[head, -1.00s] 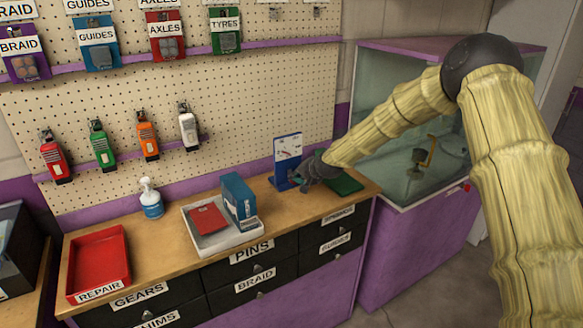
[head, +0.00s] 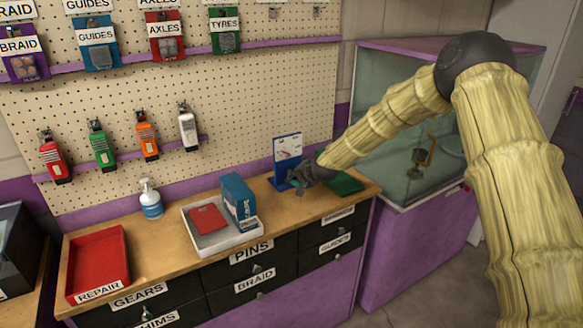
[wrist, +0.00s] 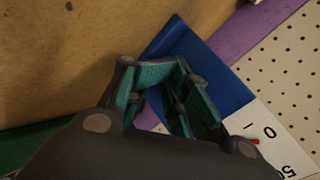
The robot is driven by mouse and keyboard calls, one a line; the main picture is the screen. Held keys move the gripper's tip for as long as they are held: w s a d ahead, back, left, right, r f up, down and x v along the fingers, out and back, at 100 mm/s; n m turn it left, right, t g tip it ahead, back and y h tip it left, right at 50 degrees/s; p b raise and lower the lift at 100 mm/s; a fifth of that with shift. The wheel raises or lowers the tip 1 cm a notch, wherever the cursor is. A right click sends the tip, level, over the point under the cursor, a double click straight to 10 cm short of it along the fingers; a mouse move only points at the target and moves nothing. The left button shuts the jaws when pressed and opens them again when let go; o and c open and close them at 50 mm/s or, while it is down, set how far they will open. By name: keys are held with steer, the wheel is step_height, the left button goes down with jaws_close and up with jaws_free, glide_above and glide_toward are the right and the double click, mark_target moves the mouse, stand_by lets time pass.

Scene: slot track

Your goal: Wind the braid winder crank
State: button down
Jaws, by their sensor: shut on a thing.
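A blue upright stand with a white card (head: 288,147) is at the back of the wooden bench, and I take it to be the braid winder. In the wrist view its blue body (wrist: 205,72) and a white scale (wrist: 272,140) with a red pointer fill the right side. My gripper (head: 296,178) is low at the stand's front right side. In the wrist view my gripper's teal-padded fingers (wrist: 160,70) are close together in front of the blue body. The crank is hidden between and behind the fingers, so its angle cannot be told.
A green flat piece (head: 346,184) lies right of my gripper. A grey tray (head: 218,240) with a blue box (head: 238,198), a spray bottle (head: 151,198) and a red repair tray (head: 98,262) are to the left. A glass case (head: 400,190) stands at the right.

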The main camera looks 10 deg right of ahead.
steer(key=shift+s+a+f, duration=0.5)
steer(key=shift+a+f, duration=0.05)
steer(key=shift+f, duration=0.2)
steer(key=shift+s+a+r, duration=0.1)
steer(key=shift+a, duration=0.2)
steer(key=shift+s+a+r+p, duration=0.15)
steer(key=shift+a+r+p, duration=0.15)
steer(key=shift+a+r, duration=0.15)
stand_by(0.4)
steer(key=shift+a+r, duration=0.15)
steer(key=shift+a, duration=0.05)
steer(key=shift+a+r, duration=0.15)
steer(key=shift+r, duration=0.15)
steer(key=shift+a+r+p, duration=0.2)
steer(key=shift+r+p, duration=0.25)
steer(key=shift+r, duration=0.2)
stand_by(0.4)
steer(key=shift+w+r, duration=0.2)
steer(key=shift+r, duration=0.4)
